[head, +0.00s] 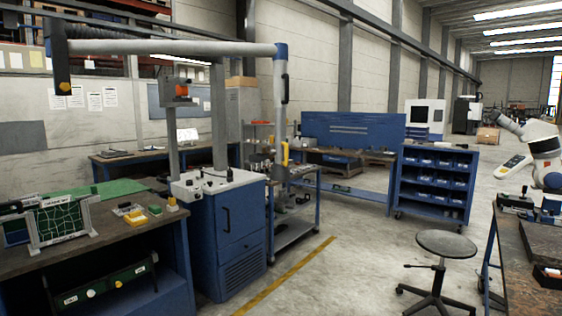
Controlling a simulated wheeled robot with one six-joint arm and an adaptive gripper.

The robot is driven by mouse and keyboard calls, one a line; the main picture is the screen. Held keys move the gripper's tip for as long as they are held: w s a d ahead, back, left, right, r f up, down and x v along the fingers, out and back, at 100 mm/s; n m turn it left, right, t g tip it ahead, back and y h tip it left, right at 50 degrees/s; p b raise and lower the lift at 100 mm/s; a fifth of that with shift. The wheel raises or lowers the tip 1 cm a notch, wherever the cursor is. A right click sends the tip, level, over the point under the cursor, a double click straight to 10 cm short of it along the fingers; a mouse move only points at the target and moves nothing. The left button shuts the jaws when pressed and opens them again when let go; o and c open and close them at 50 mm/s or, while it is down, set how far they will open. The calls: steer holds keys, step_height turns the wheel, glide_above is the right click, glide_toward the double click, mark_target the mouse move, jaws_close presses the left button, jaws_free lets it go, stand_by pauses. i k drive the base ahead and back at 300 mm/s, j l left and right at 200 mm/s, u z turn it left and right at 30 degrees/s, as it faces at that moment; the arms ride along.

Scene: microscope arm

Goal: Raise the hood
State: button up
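No part I can surely call the hood stands out. A large jointed arm (180,47) spans the upper left. Its grey tube runs level from a dark blue end piece (62,70) with a yellow knob to a blue joint (280,51). From that joint a grey vertical tube (280,120) hangs down, with a black handle and a yellow part lower on it. A blue cabinet (228,235) with a white top stands below the arm. My gripper is not in view.
A workbench (150,220) with a green mat and small parts is at left. A round stool (445,243) stands in front right, beside another bench (515,265). A blue shelf cart (435,182) is behind. The floor between is clear, with a yellow line.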

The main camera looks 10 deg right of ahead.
mark_target(280, 171)
steer(key=i+j, duration=0.1)
steer(key=i, duration=0.4)
steer(key=i+j+z, duration=0.1)
steer(key=i, duration=0.4)
steer(key=i+j, duration=0.15)
steer(key=i, duration=0.35)
